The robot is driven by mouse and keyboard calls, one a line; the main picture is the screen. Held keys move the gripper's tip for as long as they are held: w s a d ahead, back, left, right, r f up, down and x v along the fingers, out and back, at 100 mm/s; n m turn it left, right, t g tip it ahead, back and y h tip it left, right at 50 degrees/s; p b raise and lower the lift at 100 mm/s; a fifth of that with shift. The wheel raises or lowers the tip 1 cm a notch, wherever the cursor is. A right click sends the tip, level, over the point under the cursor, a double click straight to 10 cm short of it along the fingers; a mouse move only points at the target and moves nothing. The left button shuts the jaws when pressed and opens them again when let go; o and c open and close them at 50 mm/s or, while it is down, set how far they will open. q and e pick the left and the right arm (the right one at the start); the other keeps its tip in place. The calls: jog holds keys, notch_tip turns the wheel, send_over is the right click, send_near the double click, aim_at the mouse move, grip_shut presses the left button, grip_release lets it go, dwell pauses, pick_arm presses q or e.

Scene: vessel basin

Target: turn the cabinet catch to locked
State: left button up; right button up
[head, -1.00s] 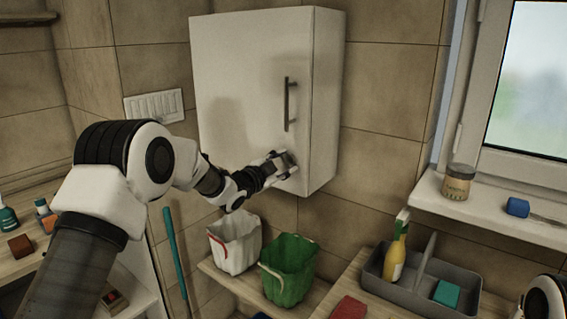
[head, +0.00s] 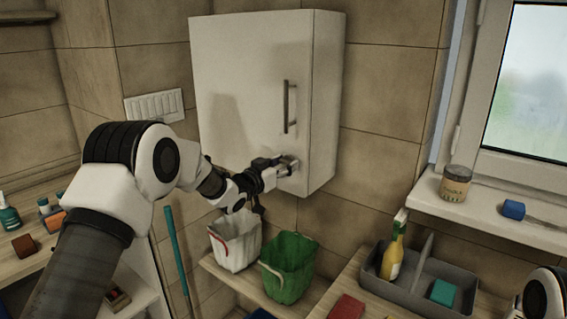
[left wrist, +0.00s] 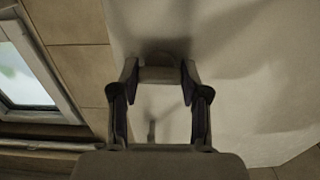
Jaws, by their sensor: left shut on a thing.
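The white wall cabinet (head: 235,75) is closed, with a vertical bar handle (head: 289,107) near its right edge. My left gripper (head: 289,165) is at the lower right of the door, below the handle. In the left wrist view its two fingers (left wrist: 159,78) stand on either side of the small grey catch (left wrist: 160,73) and are shut on it. In the head view the gripper mostly hides the catch, and I cannot tell its exact angle. My right gripper is out of view.
Below the cabinet, a white bucket (head: 236,246) and a green bucket (head: 288,270) stand on a shelf.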

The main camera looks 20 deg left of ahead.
pick_arm(q)
jog(key=shift+n, duration=0.3)
jog(key=o, duration=1.1)
jog(key=shift+o, duration=0.2)
jog(key=v, duration=1.2)
